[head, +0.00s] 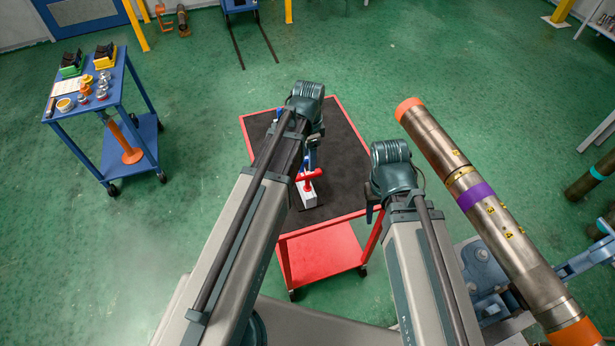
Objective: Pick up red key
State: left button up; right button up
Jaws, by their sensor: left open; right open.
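A red piece that looks like the red key (311,177) sits at a small white block (307,194) on the dark top of the red cart. It looks like a short bar with a stem, and my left arm partly hides it. My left gripper (313,140) is above the cart, just beyond the red piece and apart from it as far as I can see. It is open and mostly hidden behind my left arm. My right gripper (373,203) is by the cart's right edge, open and empty, largely covered by my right wrist.
The red cart (336,105) has a dark mat. A long metal pipe (482,205) with orange ends and a purple band lies at the right, close to my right arm. A blue cart (77,114) with tools and cups stands at the left. Green floor between the carts is clear.

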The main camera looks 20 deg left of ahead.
aim_at(308, 174)
pick_arm(q)
notch_tip(308, 174, down, 8)
jog(key=b, duration=0.8)
jog(key=shift+f, duration=0.2)
notch_tip(308, 174, down, 5)
jog(key=b, duration=0.5)
jog(key=shift+w+a+f, duration=0.1)
jog(key=shift+a+f, duration=0.05)
jog(key=shift+f, duration=0.05)
jog(key=shift+r, duration=0.1)
jog(key=shift+c, duration=0.3)
grip_shut()
